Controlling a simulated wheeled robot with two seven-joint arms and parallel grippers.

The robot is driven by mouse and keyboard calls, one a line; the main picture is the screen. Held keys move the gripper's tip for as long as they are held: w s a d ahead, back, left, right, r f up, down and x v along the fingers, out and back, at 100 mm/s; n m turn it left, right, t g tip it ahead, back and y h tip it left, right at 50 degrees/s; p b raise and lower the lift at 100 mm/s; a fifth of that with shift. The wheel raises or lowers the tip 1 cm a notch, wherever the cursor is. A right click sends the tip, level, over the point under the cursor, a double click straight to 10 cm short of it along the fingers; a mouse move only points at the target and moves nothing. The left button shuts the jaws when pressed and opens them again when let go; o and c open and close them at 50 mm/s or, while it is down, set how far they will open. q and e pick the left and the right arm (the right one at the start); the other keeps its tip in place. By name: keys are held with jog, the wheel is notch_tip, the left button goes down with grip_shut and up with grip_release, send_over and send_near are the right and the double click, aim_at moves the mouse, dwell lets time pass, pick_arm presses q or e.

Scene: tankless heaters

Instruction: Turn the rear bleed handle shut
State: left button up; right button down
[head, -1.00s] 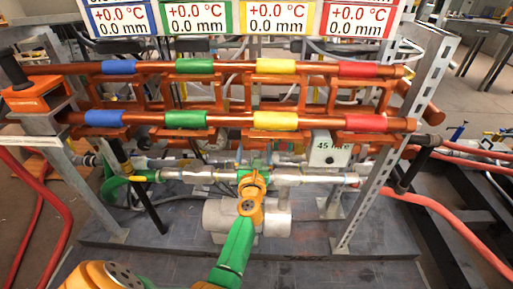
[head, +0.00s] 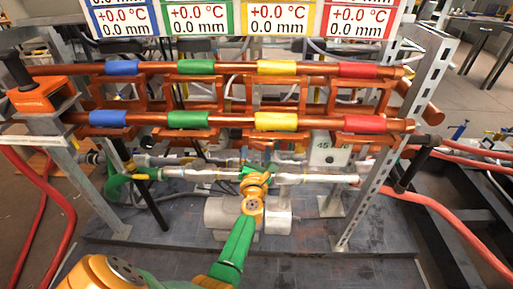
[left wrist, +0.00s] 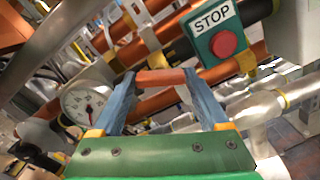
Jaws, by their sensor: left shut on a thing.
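In the left wrist view my left gripper (left wrist: 160,84) has its two blue-grey fingers on either side of a short orange bar (left wrist: 160,76). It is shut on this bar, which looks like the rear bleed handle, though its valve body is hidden. In the head view my left gripper (head: 254,172) is at the silver pipe (head: 212,175) below the copper pipes. Its fingertips and the handle are hard to make out there. My right gripper is not in view.
A green box with a red STOP button (left wrist: 223,43) and a round gauge (left wrist: 87,102) are close to my left gripper. Copper pipes with coloured bands (head: 188,119) run above it. A grey motor-like cylinder (head: 222,213) is below. A slotted metal post (head: 372,190) stands to the right.

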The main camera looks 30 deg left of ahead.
pick_arm(q)
jog(key=m+p, duration=0.1)
jog(key=m, duration=0.5)
jog(key=shift+p, duration=0.4)
jog(key=m+p, duration=0.1)
jog(key=m, duration=0.4)
jog(key=shift+m, duration=0.4)
jog(key=shift+a, duration=0.1)
jog(key=shift+p, duration=0.3)
jog(key=o, duration=1.1)
jog(key=shift+o, duration=0.7)
jog(key=shift+a, duration=0.15)
jog(key=p+v, duration=0.1)
jog(key=v, duration=0.6)
jog(key=shift+f, duration=0.1)
